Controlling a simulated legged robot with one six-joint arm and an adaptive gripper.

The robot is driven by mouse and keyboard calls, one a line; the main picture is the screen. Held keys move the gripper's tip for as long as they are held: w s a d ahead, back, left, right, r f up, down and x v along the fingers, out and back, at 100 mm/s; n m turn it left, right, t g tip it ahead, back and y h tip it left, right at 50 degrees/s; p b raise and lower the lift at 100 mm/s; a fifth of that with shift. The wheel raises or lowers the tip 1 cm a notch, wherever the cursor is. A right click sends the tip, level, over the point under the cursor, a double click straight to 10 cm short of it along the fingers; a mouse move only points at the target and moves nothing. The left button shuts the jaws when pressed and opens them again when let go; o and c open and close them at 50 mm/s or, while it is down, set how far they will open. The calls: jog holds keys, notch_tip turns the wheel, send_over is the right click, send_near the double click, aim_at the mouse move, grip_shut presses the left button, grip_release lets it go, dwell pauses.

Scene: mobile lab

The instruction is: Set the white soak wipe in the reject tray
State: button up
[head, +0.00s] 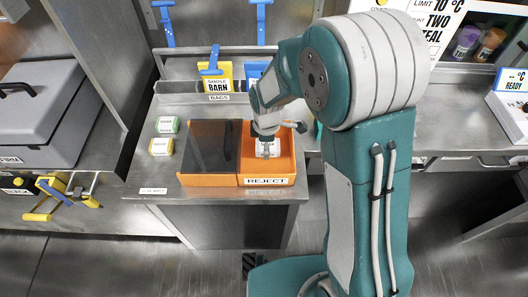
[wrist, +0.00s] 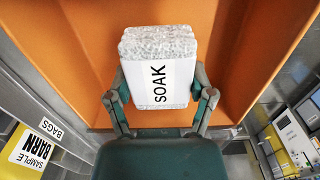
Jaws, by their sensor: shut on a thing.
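The white soak wipe (wrist: 158,68) is a pale speckled block with a white band reading SOAK. My gripper (wrist: 160,100) is shut on it, one finger on each side. In the head view my gripper (head: 268,140) points down over the right, open part of the orange reject tray (head: 283,168), with the wipe (head: 267,149) between its fingers. The tray's front label reads REJECT. The orange tray floor (wrist: 85,55) fills the wrist view behind the wipe. I cannot tell whether the wipe touches the tray floor.
A dark panel (head: 212,146) covers the tray's left part. A green-banded block (head: 167,125) and a yellow-banded block (head: 161,147) sit left of it on the metal counter (head: 150,182). Yellow SAMPLE BARN bags (head: 217,78) stand behind. Free counter is narrow around the tray.

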jog(key=f, duration=0.3)
jog(key=shift+a+f, duration=0.2)
jog(key=shift+f, duration=0.1)
jog(key=shift+w+a, duration=0.1)
jog(key=shift+a, duration=0.05)
jog(key=o, duration=1)
jog(key=shift+f, duration=0.1)
jog(key=shift+o, duration=0.2)
